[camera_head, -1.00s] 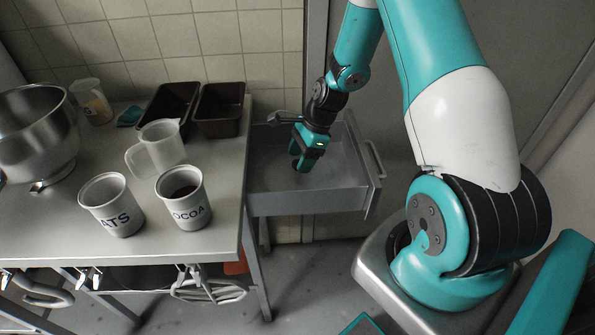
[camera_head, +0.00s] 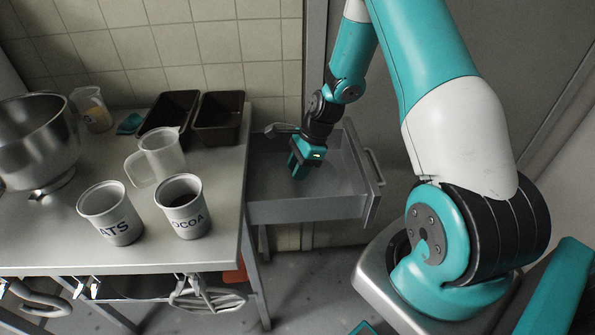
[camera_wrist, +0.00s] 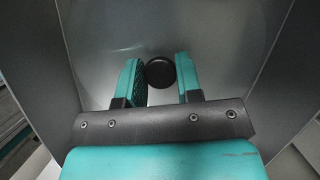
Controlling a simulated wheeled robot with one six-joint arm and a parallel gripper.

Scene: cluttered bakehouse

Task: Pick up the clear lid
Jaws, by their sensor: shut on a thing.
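The clear lid (camera_wrist: 160,72) lies in the open grey drawer (camera_head: 310,208). Its round black knob stands out in the wrist view, while its transparent disc is barely visible against the grey drawer floor; a faint curved edge shows at the upper left. My gripper (camera_wrist: 159,76) reaches down into the drawer and is shut on the knob, with one teal finger on each side. In the head view my gripper (camera_head: 298,172) hides the knob, and the lid's outline cannot be made out there.
Drawer walls stand close around my gripper. Left of it, the bench (camera_head: 225,235) holds a cocoa mug (camera_head: 183,212), an oats mug (camera_head: 110,218), a clear jug (camera_head: 160,155), dark loaf tins (camera_head: 218,122) and a steel bowl (camera_head: 35,145). A tiled wall is behind.

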